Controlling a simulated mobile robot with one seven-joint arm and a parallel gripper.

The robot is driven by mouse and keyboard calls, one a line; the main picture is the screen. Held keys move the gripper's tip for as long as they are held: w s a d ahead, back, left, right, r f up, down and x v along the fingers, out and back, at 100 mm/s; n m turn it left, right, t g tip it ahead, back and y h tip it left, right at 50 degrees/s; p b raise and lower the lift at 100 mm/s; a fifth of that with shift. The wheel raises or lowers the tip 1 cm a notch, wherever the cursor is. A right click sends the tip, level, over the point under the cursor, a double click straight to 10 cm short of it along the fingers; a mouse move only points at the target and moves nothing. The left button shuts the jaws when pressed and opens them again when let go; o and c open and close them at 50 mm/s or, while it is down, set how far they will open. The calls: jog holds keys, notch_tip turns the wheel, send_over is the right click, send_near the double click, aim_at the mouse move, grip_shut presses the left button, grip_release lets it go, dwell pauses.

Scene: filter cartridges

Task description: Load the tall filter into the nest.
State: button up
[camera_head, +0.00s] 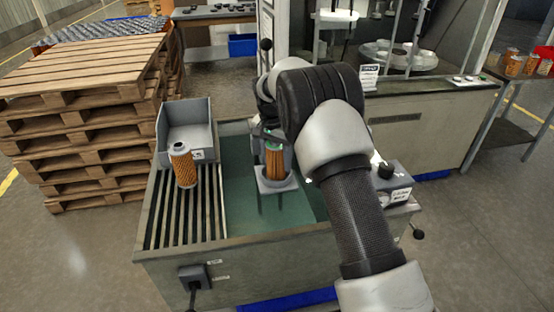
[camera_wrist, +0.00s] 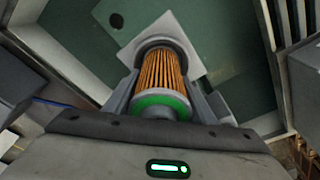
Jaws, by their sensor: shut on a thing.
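My gripper (camera_head: 273,140) points down and is shut on a filter (camera_head: 275,163) with orange pleats and a green top end. In the wrist view the same filter (camera_wrist: 161,72) stands lengthwise between the two fingers, its green end nearest me. The nest (camera_head: 278,184) is a pale square plate with a grey round cup, standing over the green basin. The filter's lower end is at the cup and looks to be inside its rim; I cannot tell how deep it sits. A second orange filter (camera_head: 183,167) with pale ends stands on the slatted rack at the left.
The slatted rack (camera_head: 180,214) lies left of the green basin (camera_head: 237,200), with a grey open bin (camera_head: 186,129) behind it. A control box with a black knob (camera_head: 386,171) is at the right. Pallets (camera_head: 80,120) stand behind left, a machine cabinet (camera_head: 425,130) behind right.

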jog(key=shift+f, duration=0.35)
jog(key=o, duration=1.1)
jog(key=shift+r, duration=0.1)
